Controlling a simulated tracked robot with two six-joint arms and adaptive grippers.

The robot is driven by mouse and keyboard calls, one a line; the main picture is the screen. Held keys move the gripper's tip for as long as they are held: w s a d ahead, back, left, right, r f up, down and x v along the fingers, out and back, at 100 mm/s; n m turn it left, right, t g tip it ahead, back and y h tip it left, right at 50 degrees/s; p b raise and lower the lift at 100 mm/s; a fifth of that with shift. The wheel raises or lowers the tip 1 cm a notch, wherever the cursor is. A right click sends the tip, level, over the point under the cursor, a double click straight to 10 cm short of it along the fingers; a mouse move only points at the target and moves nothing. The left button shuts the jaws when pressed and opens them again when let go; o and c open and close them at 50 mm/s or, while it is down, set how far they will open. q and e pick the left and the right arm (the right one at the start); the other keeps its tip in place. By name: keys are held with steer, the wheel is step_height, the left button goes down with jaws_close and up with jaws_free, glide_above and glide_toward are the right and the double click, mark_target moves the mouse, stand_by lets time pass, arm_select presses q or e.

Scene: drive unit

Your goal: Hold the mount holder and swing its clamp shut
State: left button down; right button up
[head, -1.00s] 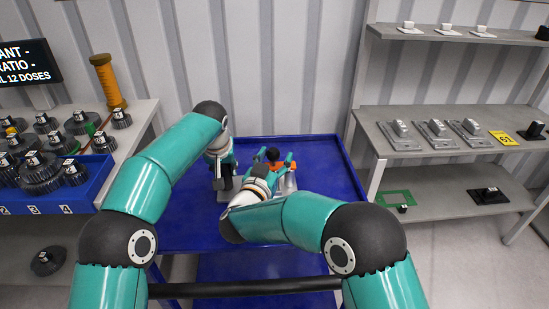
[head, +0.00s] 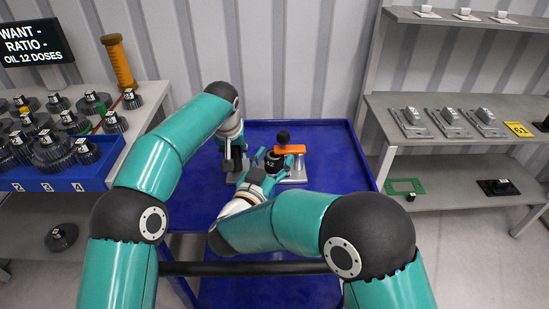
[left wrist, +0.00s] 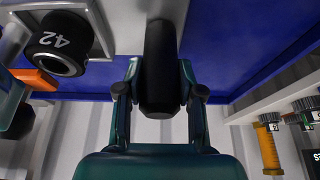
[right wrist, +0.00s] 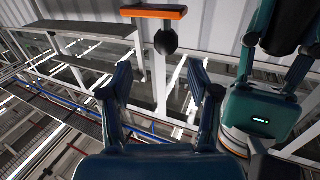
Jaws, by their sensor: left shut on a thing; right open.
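The mount holder has a grey base plate (head: 298,172), also in the left wrist view (left wrist: 130,18), on the blue tray. It carries a dark cylinder marked 42 (left wrist: 62,42). Its clamp has an orange bar (head: 290,149) with a black ball knob (head: 283,136). These also show in the right wrist view, the bar (right wrist: 153,12) above the knob (right wrist: 165,42). My left gripper (head: 234,166) is shut on the holder's black upright handle (left wrist: 160,60). My right gripper (right wrist: 162,85) is open and empty, apart from the knob, in front of the clamp. Its forearm hides part of the base.
The blue tray (head: 335,175) has free room right of the holder. A shelf unit (head: 450,110) with grey fixtures stands at the right. A bench at the left bears a blue bin (head: 85,180) with several dark gears.

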arm_select(q)
steer(key=c, duration=0.7)
jaws_free()
steer(key=shift+o, duration=0.2)
steer(key=shift+r, duration=0.1)
steer(key=v, duration=1.1)
steer(key=shift+s+r, duration=0.25)
steer(key=shift+r, duration=0.05)
